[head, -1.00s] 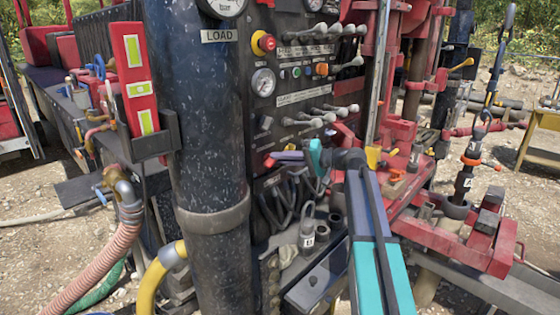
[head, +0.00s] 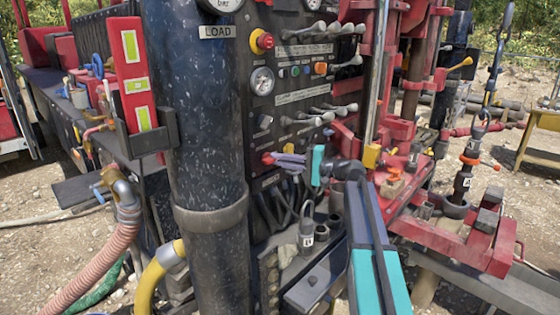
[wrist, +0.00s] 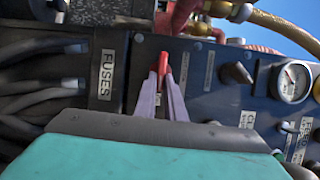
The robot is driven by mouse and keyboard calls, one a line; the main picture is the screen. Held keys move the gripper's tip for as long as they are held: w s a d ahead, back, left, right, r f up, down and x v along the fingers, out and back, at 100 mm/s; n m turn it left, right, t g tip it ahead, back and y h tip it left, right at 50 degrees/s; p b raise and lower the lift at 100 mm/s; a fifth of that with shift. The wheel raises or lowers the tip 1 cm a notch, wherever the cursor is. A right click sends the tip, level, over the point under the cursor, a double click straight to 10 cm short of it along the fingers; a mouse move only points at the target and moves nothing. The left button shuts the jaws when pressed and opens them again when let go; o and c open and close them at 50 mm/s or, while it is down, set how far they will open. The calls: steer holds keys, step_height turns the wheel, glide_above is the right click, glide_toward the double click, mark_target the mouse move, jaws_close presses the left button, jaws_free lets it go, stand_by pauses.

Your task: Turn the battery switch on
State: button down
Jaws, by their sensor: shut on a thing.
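The battery switch is a red handle (head: 267,158) low on the dark control panel, beside the big speckled column. Its red end (wrist: 164,62) also shows in the wrist view, upright in the picture between the tips of two lavender fingers. My gripper (head: 280,159) reaches in from the right and is shut on this red handle; the fingers are also seen in the wrist view (wrist: 163,78). The fingers hide part of the handle and its base. I cannot read an on or off mark.
A FUSES label (wrist: 106,75) and grey cables (wrist: 40,75) lie left of the switch in the wrist view. A black knob (wrist: 236,73) and a gauge (wrist: 294,82) are to its right. Silver levers (head: 325,112) stick out above my gripper.

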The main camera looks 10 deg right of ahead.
steer(key=c, duration=1.8)
jaws_free()
steer(key=shift+c, duration=0.2)
steer(key=shift+d, duration=0.1)
steer(key=b+v, duration=0.2)
steer(key=v, duration=1.1)
steer(key=shift+s+d, duration=0.2)
steer(key=shift+s, duration=0.05)
steer(key=shift+f, duration=0.15)
